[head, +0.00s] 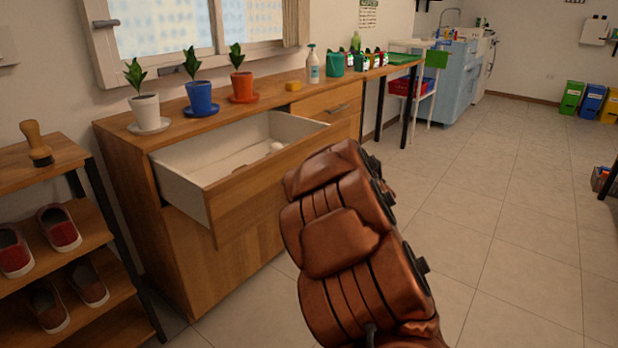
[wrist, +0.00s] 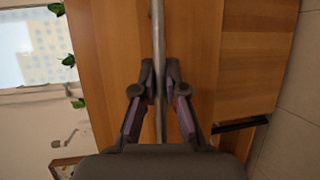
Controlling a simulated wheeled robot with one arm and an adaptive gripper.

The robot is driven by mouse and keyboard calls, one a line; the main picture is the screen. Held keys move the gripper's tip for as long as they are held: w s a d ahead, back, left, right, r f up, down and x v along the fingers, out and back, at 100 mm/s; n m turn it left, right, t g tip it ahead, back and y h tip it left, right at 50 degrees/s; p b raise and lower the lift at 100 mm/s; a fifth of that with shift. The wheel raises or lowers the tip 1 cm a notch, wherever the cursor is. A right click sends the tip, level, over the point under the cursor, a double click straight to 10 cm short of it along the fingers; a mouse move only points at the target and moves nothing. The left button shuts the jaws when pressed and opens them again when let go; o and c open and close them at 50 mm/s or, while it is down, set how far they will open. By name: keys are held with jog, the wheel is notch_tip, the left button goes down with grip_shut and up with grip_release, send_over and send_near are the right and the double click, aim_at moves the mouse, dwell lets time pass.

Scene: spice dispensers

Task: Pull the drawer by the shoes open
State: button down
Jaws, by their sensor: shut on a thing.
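The drawer (head: 268,183) nearest the shoes is the upper left one of a wooden cabinet. It stands pulled well out, with its white inside showing and a small pale item in it. In the wrist view a long grey bar handle (wrist: 158,28) runs across the wooden drawer front (wrist: 110,40). My gripper (wrist: 160,86) has its two fingers closed on either side of this handle. In the head view my copper-coloured arm hides the gripper and the handle.
A second, shut drawer (head: 325,104) is to the right. A wooden shoe rack (head: 97,235) with a brush on top stands close at left.

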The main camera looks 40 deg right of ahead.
jog(key=c, duration=1.2)
grip_release()
jog(key=shift+s, duration=0.1)
jog(key=s+a+r, duration=0.1)
jog(key=s+r, duration=0.1)
jog(key=s, duration=0.9)
jog(key=shift+s, duration=0.3)
jog(key=shift+r, duration=0.1)
